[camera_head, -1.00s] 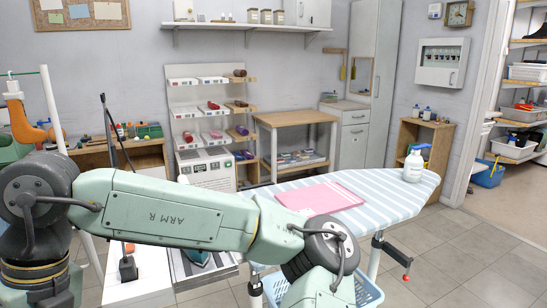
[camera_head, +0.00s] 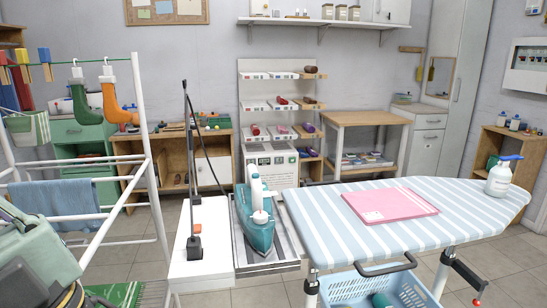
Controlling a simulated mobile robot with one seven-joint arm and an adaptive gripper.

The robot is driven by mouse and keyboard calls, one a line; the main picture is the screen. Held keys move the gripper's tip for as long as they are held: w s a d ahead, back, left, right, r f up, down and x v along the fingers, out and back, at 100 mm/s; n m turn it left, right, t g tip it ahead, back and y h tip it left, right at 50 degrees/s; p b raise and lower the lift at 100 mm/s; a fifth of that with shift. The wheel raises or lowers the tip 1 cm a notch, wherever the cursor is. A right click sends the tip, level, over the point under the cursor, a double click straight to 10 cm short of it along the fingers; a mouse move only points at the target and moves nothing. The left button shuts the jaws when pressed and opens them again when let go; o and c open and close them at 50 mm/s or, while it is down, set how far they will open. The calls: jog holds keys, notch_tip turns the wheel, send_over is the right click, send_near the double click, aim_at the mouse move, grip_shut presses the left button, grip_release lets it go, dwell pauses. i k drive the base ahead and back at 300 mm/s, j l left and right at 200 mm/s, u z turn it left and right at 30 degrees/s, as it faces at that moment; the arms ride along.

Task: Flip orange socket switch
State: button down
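A small orange switch (camera_head: 197,229) shows on the white top (camera_head: 187,272) of a narrow stand left of the ironing board. A black plug (camera_head: 194,247) stands just in front of it, with a dark upright rod and cord rising behind. The orange part is tiny and partly covered by the plug, so which way the switch is set cannot be told. Only pale green links of my arm show at the lower left edge. My gripper is out of view.
A teal iron (camera_head: 258,228) stands on a metal rest (camera_head: 288,263) right of the switch. The striped ironing board (camera_head: 320,225) holds a folded pink cloth (camera_head: 390,204) and a spray bottle (camera_head: 499,180). A white drying rack (camera_head: 150,150) stands left. A blue basket (camera_head: 345,290) sits below the board.

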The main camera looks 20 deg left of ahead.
aim_at(197, 227)
jog(key=j+u, duration=0.3)
jog(key=u, duration=0.2)
jog(key=i, duration=0.9)
